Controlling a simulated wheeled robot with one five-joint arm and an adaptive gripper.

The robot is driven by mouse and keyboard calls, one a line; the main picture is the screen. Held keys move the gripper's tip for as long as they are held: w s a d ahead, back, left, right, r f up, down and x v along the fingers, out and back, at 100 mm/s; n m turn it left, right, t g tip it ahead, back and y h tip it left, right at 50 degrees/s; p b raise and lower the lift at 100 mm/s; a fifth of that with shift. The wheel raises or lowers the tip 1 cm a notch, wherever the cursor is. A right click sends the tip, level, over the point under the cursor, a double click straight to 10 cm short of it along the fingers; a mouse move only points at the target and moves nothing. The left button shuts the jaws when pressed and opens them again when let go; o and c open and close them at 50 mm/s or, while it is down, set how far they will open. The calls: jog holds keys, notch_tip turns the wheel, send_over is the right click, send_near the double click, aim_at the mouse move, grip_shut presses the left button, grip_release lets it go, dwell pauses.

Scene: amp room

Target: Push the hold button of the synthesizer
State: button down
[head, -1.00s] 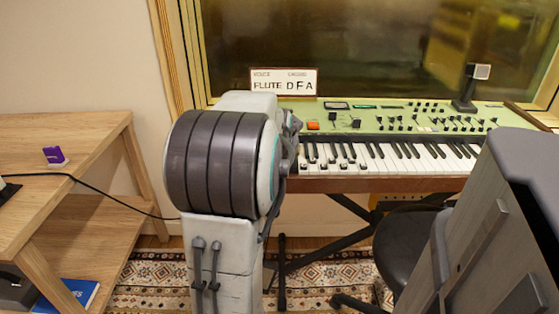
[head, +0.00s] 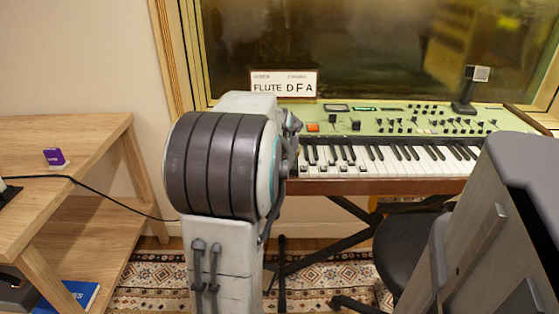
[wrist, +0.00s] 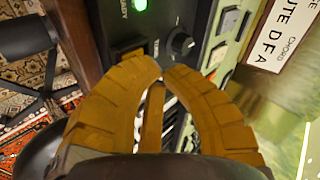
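The green synthesizer (head: 400,124) stands against the wall under the window, with its keyboard facing me. In the wrist view, my gripper (wrist: 164,70) has its yellow-brown fingers curved together, tips meeting, with nothing seen between them. Contact is not clear.
A sign reading "FLUTE D F A" (head: 285,83) stands behind the synthesizer. A green light (wrist: 139,5) shows on the dark panel.

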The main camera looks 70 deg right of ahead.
jog(key=shift+r, duration=0.2)
jog(key=shift+r+p, duration=2.35)
jog(key=shift+r, duration=0.6)
jog(key=w+a+r+n+t+y+p, duration=0.1)
jog(key=w+a+r+n+y+p, duration=0.1)
jog(key=w+a+r+n+p, duration=0.5)
jog(key=w+a+r+n+t+y+p, duration=0.15)
jog(key=w+a, duration=0.25)
jog(key=a, duration=0.7)
jog(key=w+a+r+n+t+y+p, duration=0.1)
jog(key=w+a+r+n+p, duration=0.2)
jog(key=w+a+n+p, duration=0.45)
jog(key=s+a+r+n+y+p, duration=0.1)
jog(key=s+a+r+n+p, duration=0.1)
jog(key=a, duration=0.6)
jog(key=s+a+r+n+g+y+p, duration=0.1)
jog(key=s+a+r+n+y+p, duration=0.1)
jog(key=s+a+n+p, duration=0.2)
jog(key=s+a+r+n+g+y+p, duration=0.1)
jog(key=s+a+r+n+p, duration=0.1)
jog(key=s+a+n, duration=0.2)
jog(key=a+n, duration=0.3)
jog(key=a, duration=0.5)
jog(key=shift+s+r+p, duration=0.2)
jog(key=shift+p, duration=0.2)
